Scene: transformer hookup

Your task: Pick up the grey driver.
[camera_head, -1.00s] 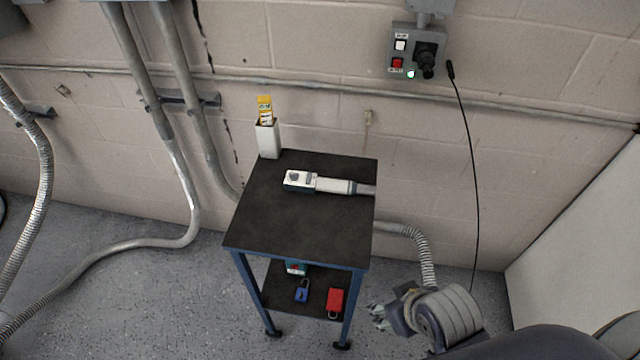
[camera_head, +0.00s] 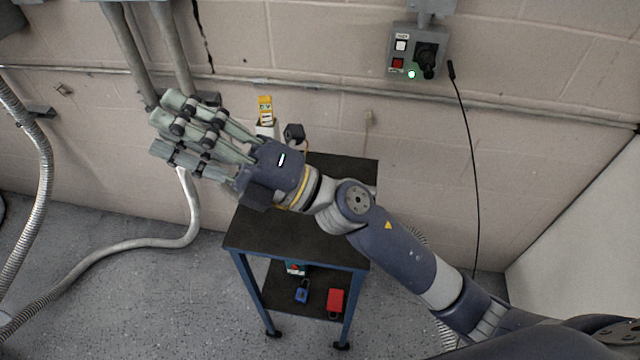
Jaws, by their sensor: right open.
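The grey driver is not visible now. A pale grey and white tool that lay across the top of the cart (camera_head: 345,168) a second ago is behind my right arm and hand; I cannot tell whether it is the driver. My right gripper (camera_head: 165,122) is open and empty, its several fingers spread toward the left. It is in the air past the cart's left edge, in front of the wall pipes. My left gripper is not in view.
A white holder with a yellow labelled item (camera_head: 265,108) stands at the cart's back left corner. A blue padlock (camera_head: 302,292) and a red item (camera_head: 335,301) lie on the lower shelf. A control box (camera_head: 414,52) with a hanging black cable is on the wall.

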